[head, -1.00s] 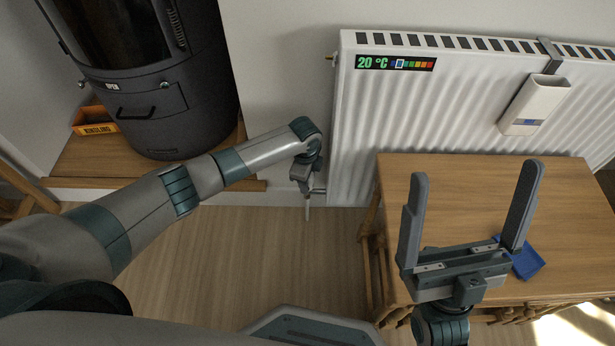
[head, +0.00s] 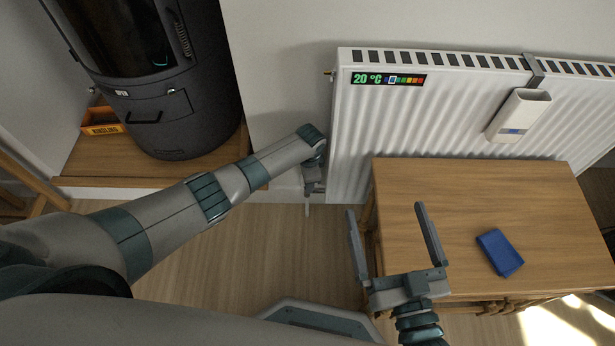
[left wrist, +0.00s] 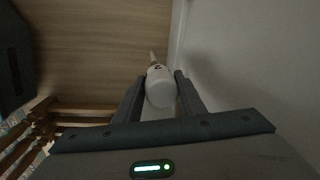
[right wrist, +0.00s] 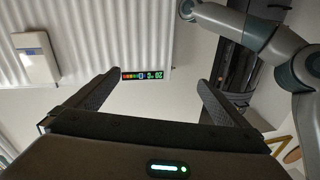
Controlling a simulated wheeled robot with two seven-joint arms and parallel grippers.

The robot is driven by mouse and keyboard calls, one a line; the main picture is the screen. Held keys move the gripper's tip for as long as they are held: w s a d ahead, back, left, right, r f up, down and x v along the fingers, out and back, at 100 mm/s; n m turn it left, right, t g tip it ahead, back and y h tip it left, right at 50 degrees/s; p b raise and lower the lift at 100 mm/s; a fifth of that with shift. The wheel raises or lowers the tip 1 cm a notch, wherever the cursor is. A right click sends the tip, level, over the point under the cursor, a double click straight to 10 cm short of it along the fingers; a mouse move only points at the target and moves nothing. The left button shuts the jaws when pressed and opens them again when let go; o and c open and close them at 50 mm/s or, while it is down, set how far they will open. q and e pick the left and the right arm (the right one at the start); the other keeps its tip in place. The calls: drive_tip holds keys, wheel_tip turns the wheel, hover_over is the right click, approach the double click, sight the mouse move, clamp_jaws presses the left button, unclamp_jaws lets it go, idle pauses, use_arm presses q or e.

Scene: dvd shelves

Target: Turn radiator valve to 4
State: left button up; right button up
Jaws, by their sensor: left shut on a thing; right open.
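The white radiator (head: 350,150) hangs on the wall, with a display strip (head: 388,79) reading 20 °C near its top left corner. The white valve head (left wrist: 160,88) shows in the left wrist view between the fingers of my left gripper (left wrist: 160,92), which is shut on it. A dark mark is on the valve, too small to read. In the head view my left gripper (head: 312,185) is at the radiator's lower left side and hides the valve. My right gripper (head: 390,222) is open and empty, in front of the table's left edge.
A wooden table (head: 450,195) with a folded blue cloth (head: 499,252) stands before the radiator. A white holder (head: 518,115) hangs on the radiator. A black stove (head: 190,110) and an orange kindling box (head: 101,122) stand at left. Floor between is clear.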

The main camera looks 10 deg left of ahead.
use_arm(q)
drive_tip(key=n+p, duration=0.2)
drive_tip(key=n, duration=0.1)
drive_tip(key=shift+n, duration=0.9)
use_arm(e)
drive_tip(key=shift+s+d+f+g+h, duration=0.35)
drive_tip(key=shift+f+g, duration=0.6)
drive_tip(key=shift+f, duration=0.5)
drive_tip(key=shift+s+d+f+g+h, duration=0.2)
drive_tip(key=shift+d+f+g, duration=0.25)
drive_tip(key=shift+f+g, duration=0.75)
drive_tip(key=shift+s+d+f+g+h, duration=0.2)
drive_tip(key=shift+d+f+g+h, duration=0.35)
drive_tip(key=shift+f, duration=1.15)
drive_tip(key=shift+a, duration=0.15)
use_arm(q)
drive_tip(key=o, duration=1)
drive_tip(key=shift+o, duration=0.2)
drive_tip(key=shift+r, duration=0.15)
use_arm(e)
drive_tip(key=shift+r, duration=0.2)
